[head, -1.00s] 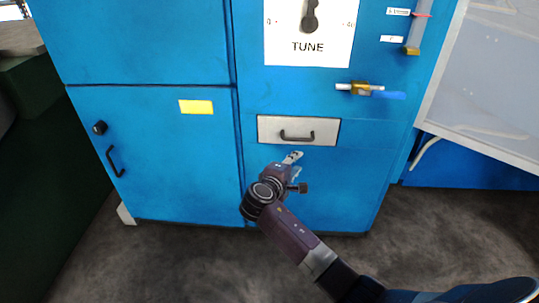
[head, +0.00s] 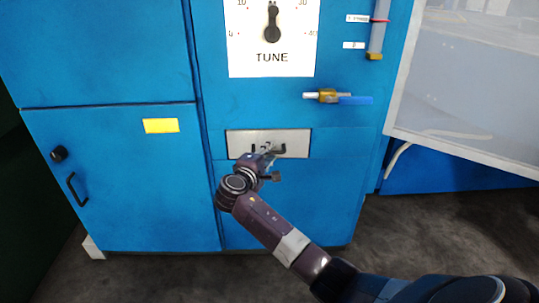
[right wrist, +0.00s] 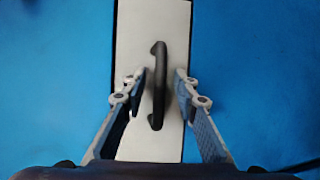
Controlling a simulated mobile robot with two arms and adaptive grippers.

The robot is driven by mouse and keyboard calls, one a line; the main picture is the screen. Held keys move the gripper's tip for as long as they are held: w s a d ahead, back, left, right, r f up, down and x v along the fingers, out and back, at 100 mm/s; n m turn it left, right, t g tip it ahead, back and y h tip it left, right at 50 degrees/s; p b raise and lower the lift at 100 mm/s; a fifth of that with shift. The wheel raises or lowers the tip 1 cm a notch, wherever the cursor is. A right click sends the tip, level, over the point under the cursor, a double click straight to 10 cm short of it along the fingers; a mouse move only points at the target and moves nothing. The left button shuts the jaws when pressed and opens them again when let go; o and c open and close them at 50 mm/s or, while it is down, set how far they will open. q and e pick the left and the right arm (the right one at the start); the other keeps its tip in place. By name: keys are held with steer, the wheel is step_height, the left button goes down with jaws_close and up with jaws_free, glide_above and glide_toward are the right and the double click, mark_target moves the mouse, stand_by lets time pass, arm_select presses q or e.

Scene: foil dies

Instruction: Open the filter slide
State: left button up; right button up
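The filter slide (head: 239,143) is a light grey drawer front, set flush in the blue cabinet in the head view. Its black handle (head: 283,149) is partly hidden by my right gripper (head: 266,155), which is in front of the slide. In the right wrist view, the slide front (right wrist: 150,20) runs up and down the picture, and the black bar handle (right wrist: 158,85) stands between the two fingers of my right gripper (right wrist: 161,88). The fingers are apart, with gaps on both sides of the handle. My left gripper is not in view.
The blue cabinet (head: 110,60) has a TUNE dial (head: 272,25), a brass valve with a blue lever (head: 328,96), and a left door with a black handle (head: 76,188). A pale translucent panel (head: 470,80) stands at the right. Dark floor (head: 440,240) lies in front.

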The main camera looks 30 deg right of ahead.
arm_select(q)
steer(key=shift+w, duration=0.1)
arm_select(e)
jaws_close()
stand_by(0.5)
